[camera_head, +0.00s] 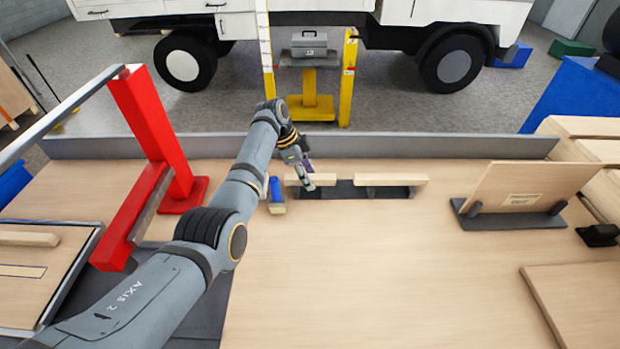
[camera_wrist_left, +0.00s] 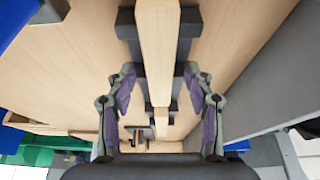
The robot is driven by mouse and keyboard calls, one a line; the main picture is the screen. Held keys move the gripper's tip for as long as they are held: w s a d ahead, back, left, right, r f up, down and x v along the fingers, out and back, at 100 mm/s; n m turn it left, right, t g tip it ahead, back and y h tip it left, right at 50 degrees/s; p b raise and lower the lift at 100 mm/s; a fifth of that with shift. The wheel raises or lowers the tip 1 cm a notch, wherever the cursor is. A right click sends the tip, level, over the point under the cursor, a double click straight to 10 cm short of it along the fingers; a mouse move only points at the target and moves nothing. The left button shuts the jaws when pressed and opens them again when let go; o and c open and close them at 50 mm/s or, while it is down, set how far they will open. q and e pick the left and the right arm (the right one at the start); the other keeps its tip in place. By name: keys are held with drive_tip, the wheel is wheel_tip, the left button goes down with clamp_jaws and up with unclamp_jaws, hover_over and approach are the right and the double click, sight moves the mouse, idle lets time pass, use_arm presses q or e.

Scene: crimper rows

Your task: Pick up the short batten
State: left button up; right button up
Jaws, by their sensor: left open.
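The short batten (camera_head: 324,180) is a pale wooden bar, the left of two in line near the back of the bench. It rests on dark supports (camera_head: 344,190). My left gripper (camera_head: 308,182) is at this batten and hides part of it in the head view. In the left wrist view the batten (camera_wrist_left: 158,45) runs down the middle, between the lines of the open, empty fingers (camera_wrist_left: 162,112). I cannot tell whether the fingertips reach below its top. A longer-looking batten (camera_head: 391,179) lies to the right. My right gripper is not in view.
A blue-topped block (camera_head: 277,192) stands just left of the short batten. A red frame (camera_head: 157,150) rises at the left. A grey ledge (camera_head: 420,147) runs behind the battens. A wooden panel (camera_head: 522,188) stands on a dark base at the right. The bench's middle is clear.

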use_arm(q)
clamp_jaws()
idle(0.3)
drive_tip(key=shift+r, duration=0.15)
wheel_tip(320, 180, up, 10)
drive_tip(key=b, duration=0.1)
